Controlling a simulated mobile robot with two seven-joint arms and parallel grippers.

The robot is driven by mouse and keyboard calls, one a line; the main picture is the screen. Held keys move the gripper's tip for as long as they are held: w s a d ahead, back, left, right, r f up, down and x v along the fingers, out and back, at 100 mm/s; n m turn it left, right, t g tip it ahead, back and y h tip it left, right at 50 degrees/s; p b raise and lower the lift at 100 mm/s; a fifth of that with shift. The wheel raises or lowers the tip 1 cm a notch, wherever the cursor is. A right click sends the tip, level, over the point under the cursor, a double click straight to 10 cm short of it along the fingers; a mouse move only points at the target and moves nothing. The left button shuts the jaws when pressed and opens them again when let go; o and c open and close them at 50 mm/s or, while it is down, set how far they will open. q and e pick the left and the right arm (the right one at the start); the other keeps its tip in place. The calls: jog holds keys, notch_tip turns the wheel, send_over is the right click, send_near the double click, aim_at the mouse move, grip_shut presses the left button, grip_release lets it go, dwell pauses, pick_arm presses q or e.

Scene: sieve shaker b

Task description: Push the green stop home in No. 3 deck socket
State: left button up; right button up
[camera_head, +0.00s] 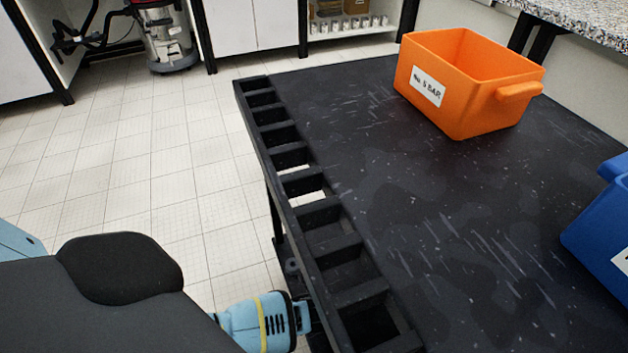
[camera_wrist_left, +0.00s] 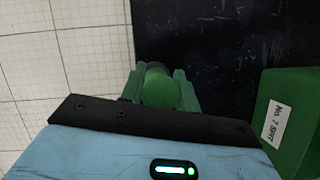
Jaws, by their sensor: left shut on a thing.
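My left gripper (camera_wrist_left: 160,82) is shut on a rounded green piece, the green stop (camera_wrist_left: 160,90), in the left wrist view. The stop sits between the two fingers, above the edge between pale floor and a dark surface. Its lower part is hidden. In the head view my left arm comes in from the left, and its blue and yellow wrist is low at the table's left edge; the fingers and the stop cannot be made out there. No socket marked No. 3 can be made out. My right gripper is not in view.
A black table (camera_head: 400,200) has a row of open slots (camera_head: 300,183) along its left edge. An orange bin (camera_head: 468,105) labelled No. 5 BAR and a blue bin (camera_head: 597,240) stand on it. A green bin (camera_wrist_left: 296,140) shows at right in the wrist view. The table's middle is clear.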

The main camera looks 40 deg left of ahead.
pick_arm(q)
jog(key=shift+f, duration=0.25)
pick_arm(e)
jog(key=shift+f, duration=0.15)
pick_arm(q)
jog(key=o, duration=0.8)
jog(key=shift+c, duration=0.2)
jog(key=o, duration=0.3)
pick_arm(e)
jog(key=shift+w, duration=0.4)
pick_arm(q)
jog(key=shift+r, duration=0.15)
jog(key=p+v, duration=0.4)
jog(key=v, duration=0.3)
jog(key=shift+s+d+r, duration=0.1)
jog(key=shift+d+r, duration=0.05)
jog(key=shift+r, duration=0.15)
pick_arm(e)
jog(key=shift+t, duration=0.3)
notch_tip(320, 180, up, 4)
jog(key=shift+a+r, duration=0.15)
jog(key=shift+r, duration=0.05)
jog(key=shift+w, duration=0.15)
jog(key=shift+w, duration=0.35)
